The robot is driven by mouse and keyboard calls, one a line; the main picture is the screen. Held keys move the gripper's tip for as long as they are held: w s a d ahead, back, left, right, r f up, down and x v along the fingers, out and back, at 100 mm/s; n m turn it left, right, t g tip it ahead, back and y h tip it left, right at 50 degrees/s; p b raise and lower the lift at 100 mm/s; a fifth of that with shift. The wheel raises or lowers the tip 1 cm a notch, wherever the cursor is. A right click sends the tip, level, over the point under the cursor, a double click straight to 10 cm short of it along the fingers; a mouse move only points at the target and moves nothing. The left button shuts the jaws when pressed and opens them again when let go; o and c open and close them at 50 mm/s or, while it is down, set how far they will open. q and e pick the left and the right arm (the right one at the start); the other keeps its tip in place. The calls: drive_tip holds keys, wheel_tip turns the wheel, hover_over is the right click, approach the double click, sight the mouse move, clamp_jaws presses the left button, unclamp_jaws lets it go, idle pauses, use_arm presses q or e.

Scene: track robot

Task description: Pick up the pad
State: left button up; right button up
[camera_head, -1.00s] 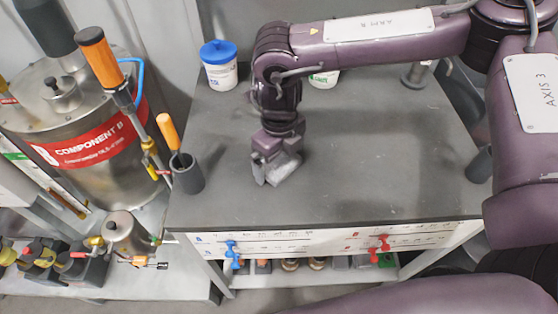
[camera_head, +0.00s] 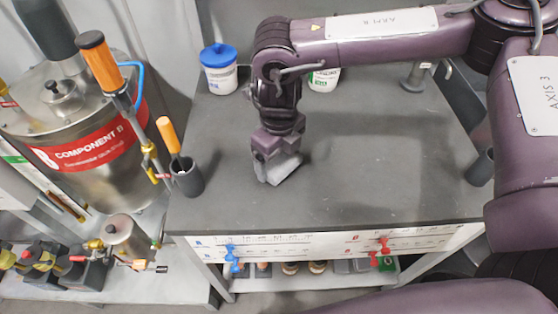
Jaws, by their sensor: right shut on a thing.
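The pad (camera_head: 281,170) is a small light-grey block near the left part of the grey table top. My right gripper (camera_head: 275,156) points down from above and is shut on the pad. The pad is tilted in the jaws, and its lower edge is at or just above the table surface; I cannot tell whether it touches. The gripper's fingers and wrist hide the upper part of the pad. My left gripper is not in the view.
The table (camera_head: 380,180) is mostly clear. A dark cup (camera_head: 188,178) with an orange-handled tool stands left of the gripper. A blue-lidded white tub (camera_head: 219,72) and another tub (camera_head: 324,80) stand behind. A steel tank (camera_head: 80,130) is at the left.

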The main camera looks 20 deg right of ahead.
sight(279, 161)
wheel_tip(279, 161, up, 19)
drive_tip(key=p, duration=0.1)
drive_tip(key=shift+f+p, duration=0.2)
drive_tip(key=shift+p, duration=0.1)
